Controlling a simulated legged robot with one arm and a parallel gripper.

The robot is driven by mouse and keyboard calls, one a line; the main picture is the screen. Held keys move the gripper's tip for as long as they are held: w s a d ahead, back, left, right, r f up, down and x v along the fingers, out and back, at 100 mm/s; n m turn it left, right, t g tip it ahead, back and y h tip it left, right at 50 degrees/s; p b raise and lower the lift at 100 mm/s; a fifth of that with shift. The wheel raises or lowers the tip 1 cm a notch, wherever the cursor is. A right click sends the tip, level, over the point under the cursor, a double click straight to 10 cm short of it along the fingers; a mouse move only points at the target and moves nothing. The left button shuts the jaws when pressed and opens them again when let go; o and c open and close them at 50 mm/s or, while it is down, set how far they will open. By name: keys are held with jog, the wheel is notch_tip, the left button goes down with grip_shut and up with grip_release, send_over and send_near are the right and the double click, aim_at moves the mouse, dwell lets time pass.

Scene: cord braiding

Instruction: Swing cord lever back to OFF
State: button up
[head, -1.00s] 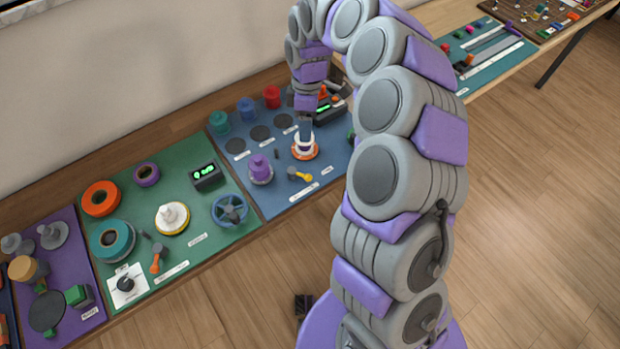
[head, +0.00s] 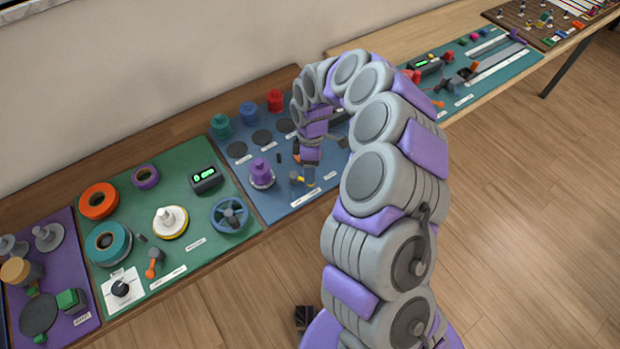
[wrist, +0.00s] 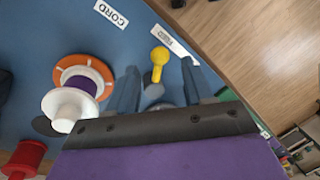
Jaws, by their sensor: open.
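A small lever with a yellow knobbed handle (wrist: 158,62) and a grey pivot (wrist: 153,90) stands on the blue mat, near a label reading CORD (wrist: 110,13). In the wrist view my gripper (wrist: 158,72) is open, with one finger on each side of the lever. I cannot tell whether either finger touches it. The pivot is partly hidden by the gripper body.
A spool with an orange disc (wrist: 67,72) and white flange stands left of the fingers in the wrist view. A purple spool (head: 261,172) stands left of my gripper. The green mat (head: 185,260) holds rings, a handwheel (head: 229,214) and an orange lever (head: 152,265).

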aim_at(302, 180)
jog(key=shift+s+f, duration=0.2)
jog(key=shift+f, duration=0.75)
jog(key=shift+s+f, duration=0.15)
jog(key=shift+f, duration=0.8)
jog(key=shift+c, duration=0.2)
grip_shut()
